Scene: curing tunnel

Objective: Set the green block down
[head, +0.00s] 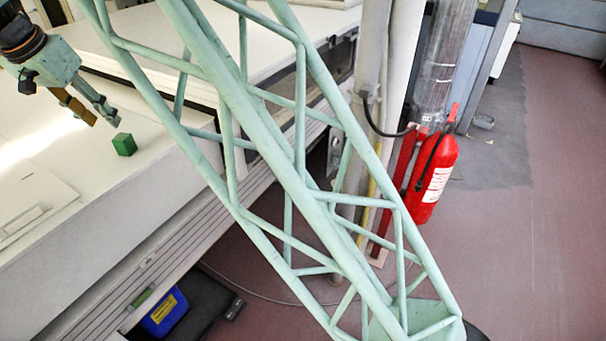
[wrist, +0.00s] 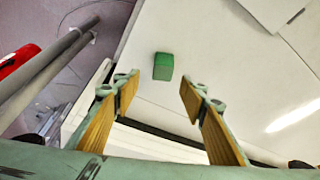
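The green block (head: 124,144) rests on the white machine top, near its edge. In the wrist view the green block (wrist: 163,66) shows beyond the fingertips, roughly in line with the gap between them. My gripper (head: 103,121) is just above and to the left of the block in the head view, apart from it. In the wrist view my gripper (wrist: 158,92) has its two fingers spread wide, with nothing between them. No part of the block is hidden by the fingers.
A flat panel (head: 38,207) lies on the white top (head: 95,190) at the left. The top's edge drops to the floor close beside the block. A red fire extinguisher (head: 433,178) stands by a post to the right. A blue container (head: 164,313) sits below the machine.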

